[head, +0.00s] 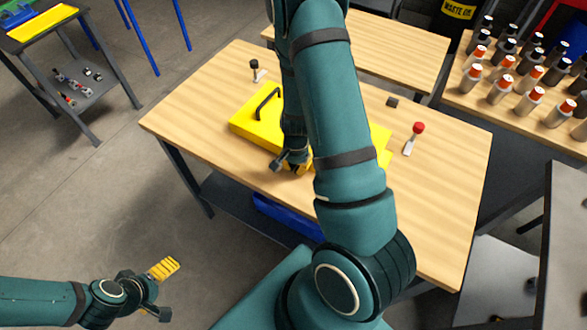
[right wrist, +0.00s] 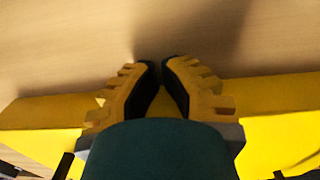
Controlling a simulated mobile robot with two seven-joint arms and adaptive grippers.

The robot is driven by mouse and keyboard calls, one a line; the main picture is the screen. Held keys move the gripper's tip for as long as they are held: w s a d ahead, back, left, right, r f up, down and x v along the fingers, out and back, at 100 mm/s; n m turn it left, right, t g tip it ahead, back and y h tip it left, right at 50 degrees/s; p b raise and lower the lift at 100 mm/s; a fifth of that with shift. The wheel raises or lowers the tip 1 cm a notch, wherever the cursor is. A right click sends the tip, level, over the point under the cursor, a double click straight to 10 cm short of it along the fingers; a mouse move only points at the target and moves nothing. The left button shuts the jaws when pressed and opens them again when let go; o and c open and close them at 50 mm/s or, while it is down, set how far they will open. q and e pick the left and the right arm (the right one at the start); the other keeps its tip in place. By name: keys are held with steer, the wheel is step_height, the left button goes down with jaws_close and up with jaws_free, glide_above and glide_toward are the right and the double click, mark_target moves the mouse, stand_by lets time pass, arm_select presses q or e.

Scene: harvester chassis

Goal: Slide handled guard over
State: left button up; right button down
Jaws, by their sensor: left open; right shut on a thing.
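The handled guard (head: 246,122) is a yellow piece lying on the wooden table, with a black bar handle (head: 267,103) on its left part. My right arm hides its middle; more yellow shows to the right of the arm. My right gripper (head: 294,168) is at the guard's near edge, shut on it. In the right wrist view the yellow-ribbed fingers (right wrist: 161,66) are close together, with the yellow guard (right wrist: 275,120) on both sides; what lies between them is hard to see. My left gripper (head: 166,290) is open and empty over the floor at lower left.
A red-knobbed lever (head: 416,130) and a small dark block (head: 392,102) are right of the guard. A black-knobbed lever (head: 255,68) stands behind it. The table's front right (head: 435,220) is clear. Several bottles (head: 530,70) stand on another table.

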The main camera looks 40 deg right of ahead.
steer(key=w+d, duration=0.1)
steer(key=d, duration=0.3)
steer(key=w+d+b, duration=0.1)
steer(key=w+d, duration=0.1)
steer(key=d, duration=0.3)
steer(key=w+d+b, duration=0.1)
steer(key=d, duration=0.4)
steer(key=shift+w+r, duration=0.1)
steer(key=shift+w, duration=0.05)
arm_select(q)
step_height(320, 180, down, 2)
steer(key=shift+d+f, duration=0.1)
steer(key=shift+f, duration=0.05)
arm_select(e)
steer(key=shift+a, duration=0.1)
